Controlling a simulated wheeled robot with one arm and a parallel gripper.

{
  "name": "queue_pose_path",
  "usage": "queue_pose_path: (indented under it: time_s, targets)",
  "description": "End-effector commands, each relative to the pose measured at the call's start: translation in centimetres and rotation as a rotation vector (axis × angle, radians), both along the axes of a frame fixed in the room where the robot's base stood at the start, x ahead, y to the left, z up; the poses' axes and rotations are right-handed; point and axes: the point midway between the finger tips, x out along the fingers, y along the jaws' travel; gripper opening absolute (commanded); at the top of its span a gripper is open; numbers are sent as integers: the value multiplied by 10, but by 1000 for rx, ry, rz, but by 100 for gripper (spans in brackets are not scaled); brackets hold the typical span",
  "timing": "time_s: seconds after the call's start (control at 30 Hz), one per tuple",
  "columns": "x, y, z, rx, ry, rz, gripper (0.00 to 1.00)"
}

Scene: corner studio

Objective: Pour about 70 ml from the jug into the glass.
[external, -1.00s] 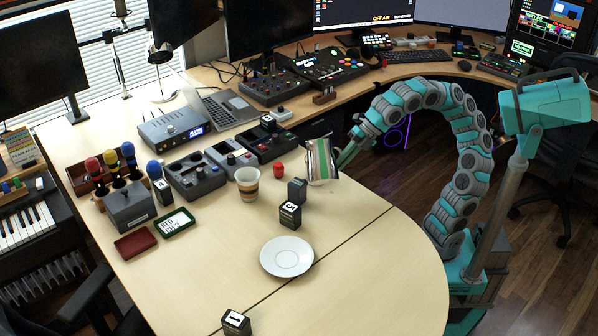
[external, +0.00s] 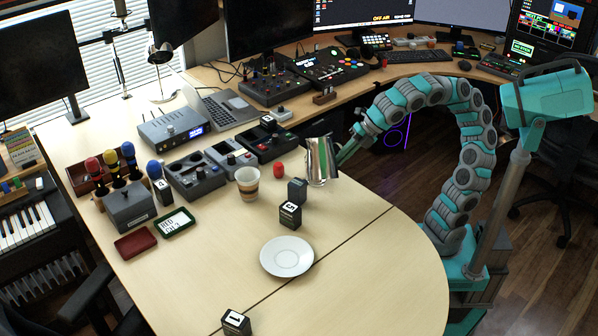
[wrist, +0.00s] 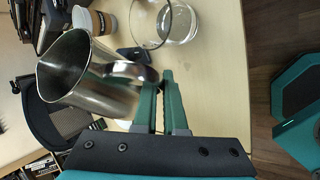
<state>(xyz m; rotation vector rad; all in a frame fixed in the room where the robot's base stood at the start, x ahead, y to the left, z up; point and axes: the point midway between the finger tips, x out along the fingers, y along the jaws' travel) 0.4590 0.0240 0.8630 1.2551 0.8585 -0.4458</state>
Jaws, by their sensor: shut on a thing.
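The jug (external: 320,162) is shiny metal. My gripper (external: 343,157) is shut on its handle side and holds it up over the table, roughly upright in the external view. In the wrist view my gripper (wrist: 157,88) is at the handle and the jug (wrist: 100,92) has its open mouth toward the upper left. Its inside is dark; I cannot tell the liquid level. A clear glass (wrist: 163,30) stands beyond the fingertips, apart from the jug in that picture. I cannot make out the glass in the external view, nor its contents.
A banded paper cup (external: 248,184) stands left of the jug. Dark numbered blocks (external: 290,215) and a red knob-like piece (external: 279,170) are close by. A white saucer (external: 287,257) lies in front. Control boxes (external: 195,175) fill the left; the table's front right is clear.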

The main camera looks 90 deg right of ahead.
Motion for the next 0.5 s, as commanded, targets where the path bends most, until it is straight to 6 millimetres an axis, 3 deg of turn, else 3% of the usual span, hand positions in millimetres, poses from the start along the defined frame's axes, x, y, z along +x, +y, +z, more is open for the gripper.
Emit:
queue_pose_path:
  time_s: [0.17,0.5]
  targets:
    - [-1,4,15,-96,-6,-12,0]
    - [-2,11,18,-248,-23,-37,0]
